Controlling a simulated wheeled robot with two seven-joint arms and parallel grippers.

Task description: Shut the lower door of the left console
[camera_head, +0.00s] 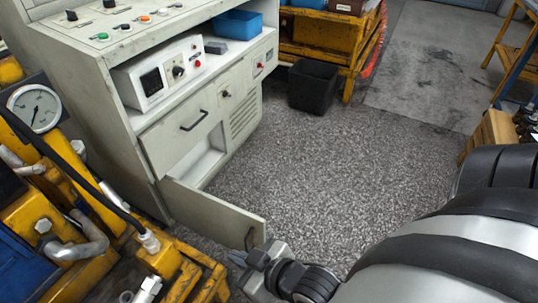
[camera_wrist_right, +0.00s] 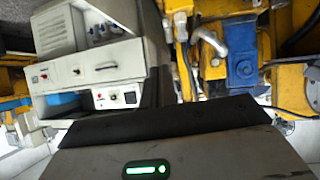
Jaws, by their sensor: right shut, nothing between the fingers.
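The left console (camera_head: 120,105) is a pale grey cabinet at the left of the head view; it also shows in the right wrist view (camera_wrist_right: 75,75). Its lower door (camera_head: 208,213) stands wide open, swung out toward me, with a dark handle (camera_head: 249,238) near its free end. The open compartment (camera_head: 200,165) shows behind it. My right gripper (camera_head: 252,258) is shut and empty, low in the head view, just in front of the door's free end. I cannot tell whether it touches the door. My left gripper is not in view.
Yellow machinery with a gauge (camera_head: 36,108) fills the left foreground. A closed drawer (camera_head: 184,130) sits above the compartment. A black bin (camera_head: 314,85) stands by a yellow workbench (camera_head: 328,35) at the back. The speckled floor (camera_head: 310,170) right of the console is clear.

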